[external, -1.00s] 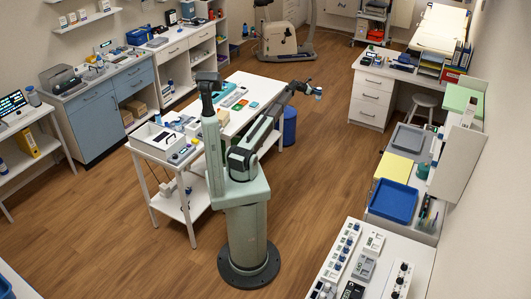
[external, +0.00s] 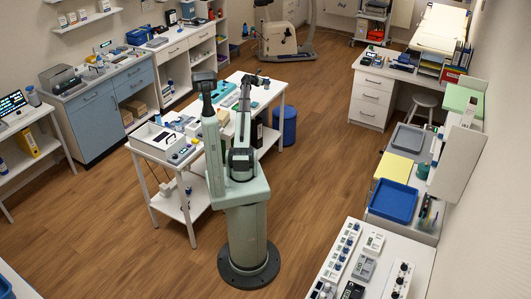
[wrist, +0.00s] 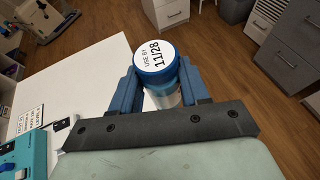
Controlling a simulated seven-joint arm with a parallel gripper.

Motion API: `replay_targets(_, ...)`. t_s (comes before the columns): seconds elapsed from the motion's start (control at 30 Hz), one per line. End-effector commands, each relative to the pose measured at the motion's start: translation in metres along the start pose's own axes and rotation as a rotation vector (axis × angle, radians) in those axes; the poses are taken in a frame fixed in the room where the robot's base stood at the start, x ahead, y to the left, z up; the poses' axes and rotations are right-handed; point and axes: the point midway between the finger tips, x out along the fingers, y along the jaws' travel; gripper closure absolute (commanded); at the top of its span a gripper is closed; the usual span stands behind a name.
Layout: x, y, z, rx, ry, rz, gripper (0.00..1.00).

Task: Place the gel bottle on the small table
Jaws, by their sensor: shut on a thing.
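The gel bottle (wrist: 157,62) is a clear bottle with a blue cap and a white "USE BY 11/28" label. In the wrist view my gripper (wrist: 160,88) is shut on it, one blue finger on each side. Its lower part is partly hidden by the gripper. In the external view my gripper (external: 264,82) is at the far end of the white table (external: 262,98), high up, and the bottle is too small to make out. The white tabletop (wrist: 90,75) lies to the left of the bottle in the wrist view. I cannot tell which table is the small one.
A teal case (wrist: 22,150) lies on the tabletop at lower left of the wrist view. A white tray (external: 158,138) stands on the near end. A blue bin (external: 285,125) is on the floor beside the table. Wooden floor to the right is open.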

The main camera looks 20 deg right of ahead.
Motion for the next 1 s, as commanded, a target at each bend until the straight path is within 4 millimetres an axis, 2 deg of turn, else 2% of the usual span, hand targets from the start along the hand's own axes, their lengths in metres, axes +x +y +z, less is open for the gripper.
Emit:
replay_targets(0.03,-0.016,0.017,-0.006,-0.010,-0.001,0.026,0.94)
replay_targets(0.1,-0.035,0.037,-0.013,-0.023,-0.001,0.056,0.94)
replay_targets(0.4,-0.124,0.116,-0.045,-0.077,0.000,0.187,0.94)
replay_targets(0.7,-0.221,0.179,-0.082,-0.131,0.001,0.319,0.94)
replay_targets(1.0,-0.325,0.226,-0.122,-0.188,0.001,0.455,0.94)
